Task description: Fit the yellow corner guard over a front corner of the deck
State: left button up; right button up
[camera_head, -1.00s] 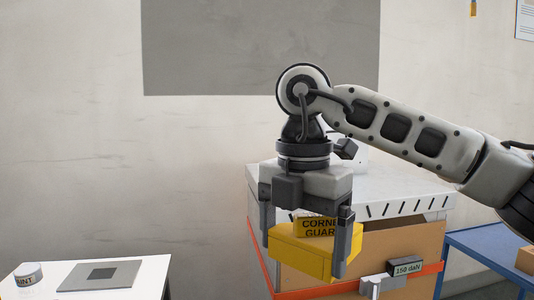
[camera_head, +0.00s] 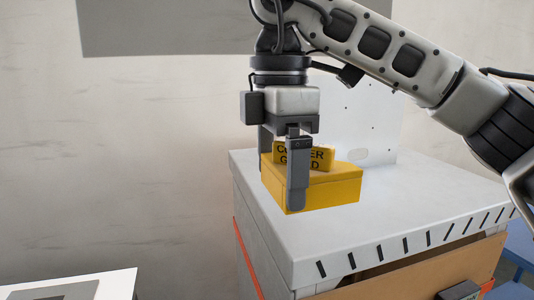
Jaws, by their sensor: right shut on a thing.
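The yellow corner guard (camera_head: 335,188) with black lettering is held in my right gripper (camera_head: 282,185), whose fingers are shut on it from front and back. The near finger covers part of the lettering. The guard appears over the left part of the deck's pale grey top (camera_head: 400,210), back from the near front corner (camera_head: 298,266). I cannot tell whether it touches the top. That front corner is bare. My left gripper is not in view.
An upright pale panel (camera_head: 375,125) stands at the back of the deck. Cardboard (camera_head: 415,272) and an orange strap (camera_head: 247,258) show below the deck. A white table (camera_head: 110,284) stands at the lower left, and a blue one (camera_head: 520,240) at the right.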

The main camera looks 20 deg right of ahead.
jog(key=shift+s+r, duration=0.1)
jog(key=shift+s, duration=0.35)
notch_tip(320, 180, down, 2)
jog(key=shift+b, duration=0.9)
pick_arm(q)
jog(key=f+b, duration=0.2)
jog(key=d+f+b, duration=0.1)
jog(key=b, duration=0.1)
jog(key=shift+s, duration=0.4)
pick_arm(e)
notch_tip(320, 180, down, 5)
jog(key=shift+w+r, duration=0.1)
jog(key=shift+r, duration=0.1)
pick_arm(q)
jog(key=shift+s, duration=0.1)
